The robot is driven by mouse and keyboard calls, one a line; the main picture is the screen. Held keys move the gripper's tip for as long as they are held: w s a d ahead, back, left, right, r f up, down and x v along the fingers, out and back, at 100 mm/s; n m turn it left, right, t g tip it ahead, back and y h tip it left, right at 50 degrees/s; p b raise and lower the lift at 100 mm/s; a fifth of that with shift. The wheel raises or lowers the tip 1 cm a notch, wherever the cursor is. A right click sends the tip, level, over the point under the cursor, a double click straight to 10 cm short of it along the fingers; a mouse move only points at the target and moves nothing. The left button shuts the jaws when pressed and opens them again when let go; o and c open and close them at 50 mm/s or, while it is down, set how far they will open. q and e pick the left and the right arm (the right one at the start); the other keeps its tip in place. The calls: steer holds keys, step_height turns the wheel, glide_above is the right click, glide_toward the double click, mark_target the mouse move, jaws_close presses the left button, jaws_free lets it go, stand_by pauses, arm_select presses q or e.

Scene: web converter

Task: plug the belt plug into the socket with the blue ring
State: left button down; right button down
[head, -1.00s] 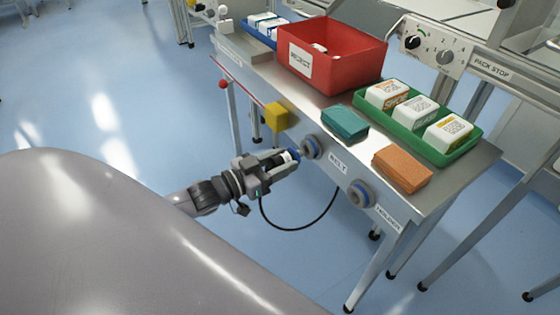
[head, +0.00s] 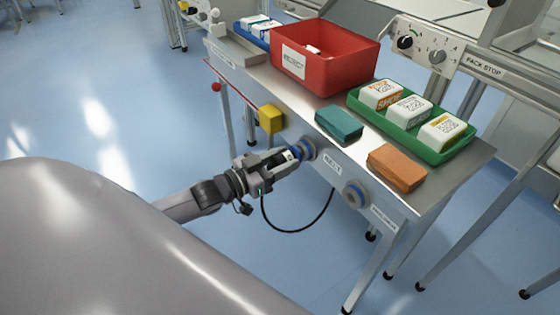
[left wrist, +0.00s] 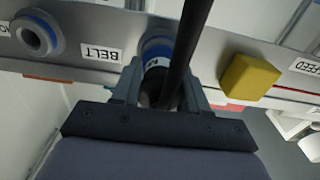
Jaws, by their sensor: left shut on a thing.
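My left gripper (head: 286,157) is shut on the belt plug (head: 290,155), a pale plug with a dark cable hanging in a loop below. The plug points at the blue-ringed socket (head: 308,148) beside the BELT label on the bench front. In the head view its tip is at the socket mouth; I cannot tell how deep it sits. The left wrist view shows the plug (left wrist: 155,66) between the fingers, in line with the blue ring (left wrist: 157,44), partly hidden by the cable. My right gripper is not in view.
A yellow block (head: 271,119) juts out left of the BELT socket. On top are a red bin (head: 330,60), teal (head: 339,124) and orange (head: 396,167) stacks, and a green tray (head: 370,112).

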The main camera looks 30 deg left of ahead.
arm_select(q)
steer(key=shift+w+d, duration=0.3)
steer(key=shift+w, duration=0.3)
stand_by(0.5)
steer(key=c, duration=0.5)
jaws_free()
steer(key=shift+s+a, duration=0.1)
steer(key=shift+s, duration=0.05)
steer(key=shift+p+v, duration=0.9)
steer(key=shift+v, duration=2.5)
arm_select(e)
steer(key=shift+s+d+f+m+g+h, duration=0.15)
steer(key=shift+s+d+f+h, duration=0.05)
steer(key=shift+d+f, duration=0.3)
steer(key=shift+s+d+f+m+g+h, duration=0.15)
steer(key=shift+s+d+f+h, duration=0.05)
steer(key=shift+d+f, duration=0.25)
